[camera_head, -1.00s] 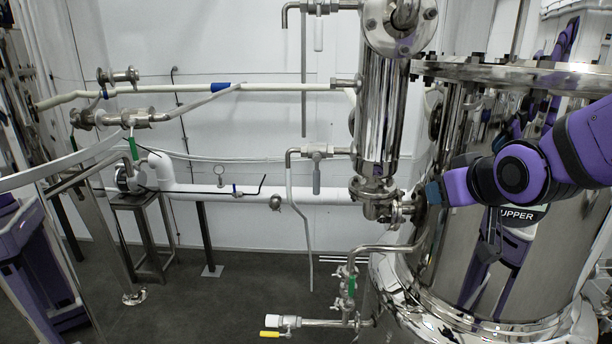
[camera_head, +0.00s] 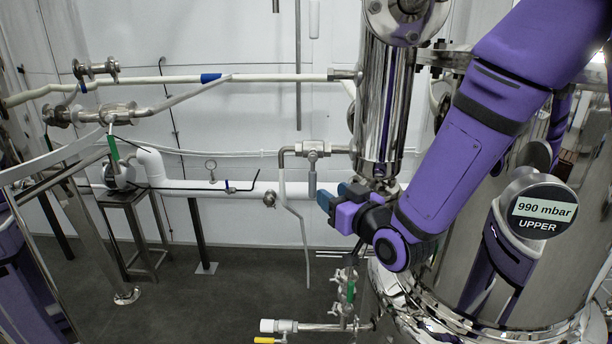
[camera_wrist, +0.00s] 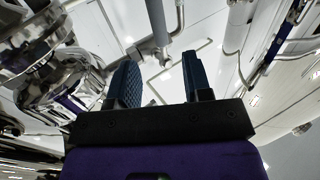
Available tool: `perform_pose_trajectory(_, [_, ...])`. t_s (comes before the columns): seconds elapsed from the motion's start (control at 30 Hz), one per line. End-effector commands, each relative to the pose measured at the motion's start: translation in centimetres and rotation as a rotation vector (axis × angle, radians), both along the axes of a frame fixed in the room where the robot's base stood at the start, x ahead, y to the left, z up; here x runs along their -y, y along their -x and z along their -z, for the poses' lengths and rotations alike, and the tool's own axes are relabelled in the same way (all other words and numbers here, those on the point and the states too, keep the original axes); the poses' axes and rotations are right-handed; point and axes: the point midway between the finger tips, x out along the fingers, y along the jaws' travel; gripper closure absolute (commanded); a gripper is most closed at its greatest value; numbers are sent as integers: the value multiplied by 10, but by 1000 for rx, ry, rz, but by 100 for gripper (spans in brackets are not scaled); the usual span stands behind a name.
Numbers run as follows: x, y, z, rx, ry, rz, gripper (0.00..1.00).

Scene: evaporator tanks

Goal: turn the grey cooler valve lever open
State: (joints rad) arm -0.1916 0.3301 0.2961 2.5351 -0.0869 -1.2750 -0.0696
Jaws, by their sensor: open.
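The grey cooler valve lever (camera_head: 312,182) hangs straight down from a steel valve (camera_head: 312,149) on the thin pipe left of the shiny upright column. My gripper (camera_head: 332,195) is just right of the lever's lower end in the head view, with its blue fingers pointing left. In the wrist view my gripper (camera_wrist: 160,64) has its two fingers apart with nothing held between them. A grey bar that looks like the lever (camera_wrist: 158,24) shows beyond the gap between the fingertips. I cannot tell whether a finger touches it.
A large steel tank (camera_head: 520,280) with a round gauge (camera_head: 540,211) fills the right. A lower pipe has a yellow-handled valve (camera_head: 265,340). A thin bent tube (camera_head: 297,230) hangs left of the lever.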

Motion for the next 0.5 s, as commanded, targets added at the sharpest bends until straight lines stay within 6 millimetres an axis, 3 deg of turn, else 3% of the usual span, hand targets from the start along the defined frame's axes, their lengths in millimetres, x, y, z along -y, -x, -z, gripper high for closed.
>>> perform_pose_trajectory(0.5, [-42, -69, 0, 0, -1, 1, 55])
